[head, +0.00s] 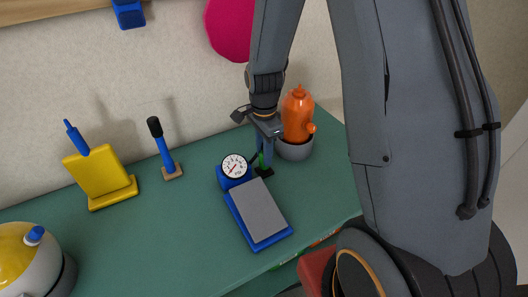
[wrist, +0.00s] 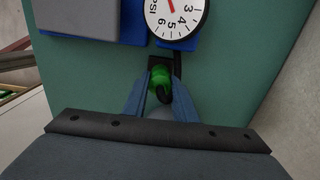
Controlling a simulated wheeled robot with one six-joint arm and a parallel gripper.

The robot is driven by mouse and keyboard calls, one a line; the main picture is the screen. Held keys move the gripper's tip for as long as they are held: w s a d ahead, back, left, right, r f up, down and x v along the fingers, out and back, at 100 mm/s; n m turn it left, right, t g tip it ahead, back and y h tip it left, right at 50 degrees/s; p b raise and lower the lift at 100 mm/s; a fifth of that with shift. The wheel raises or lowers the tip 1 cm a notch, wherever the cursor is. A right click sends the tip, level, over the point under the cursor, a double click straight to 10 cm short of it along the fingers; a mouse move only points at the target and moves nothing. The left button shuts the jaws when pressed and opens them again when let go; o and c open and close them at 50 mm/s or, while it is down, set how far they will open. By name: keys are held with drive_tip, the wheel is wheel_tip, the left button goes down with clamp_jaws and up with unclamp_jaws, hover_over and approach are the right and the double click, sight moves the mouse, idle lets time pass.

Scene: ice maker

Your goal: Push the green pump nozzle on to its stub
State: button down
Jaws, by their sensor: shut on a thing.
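The green pump nozzle (wrist: 160,78) sits between the two blue fingers of my gripper (wrist: 161,97), which are shut on it. In the head view my gripper (head: 265,150) points down beside the gauge, and a bit of the green nozzle (head: 262,160) shows between its fingers. A small black block (head: 264,172) is below the nozzle on the table; it also shows in the wrist view (wrist: 156,62). The stub itself cannot be made out. The pump has a blue base with a grey pedal plate (head: 258,207) and a round white PSI gauge (head: 234,166).
A yellow block stand (head: 97,174) and a black-handled blue tool (head: 163,148) stand to the left.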

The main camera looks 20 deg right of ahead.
drive_tip(key=shift+f+b, duration=0.3)
drive_tip(key=shift+f, duration=0.45)
drive_tip(key=c, duration=1.4)
unclamp_jaws()
drive_tip(key=shift+o, duration=0.2)
drive_tip(key=shift+r, duration=0.1)
drive_tip(key=shift+r+b, duration=0.75)
drive_tip(key=shift+r, duration=3.05)
drive_tip(key=shift+s, duration=0.1)
drive_tip(key=s+r+n+t, duration=0.1)
drive_tip(key=s+r+n, duration=0.1)
drive_tip(key=s+n, duration=1)
drive_tip(key=shift+s+r+n, duration=0.4)
drive_tip(key=shift+n, duration=1.5)
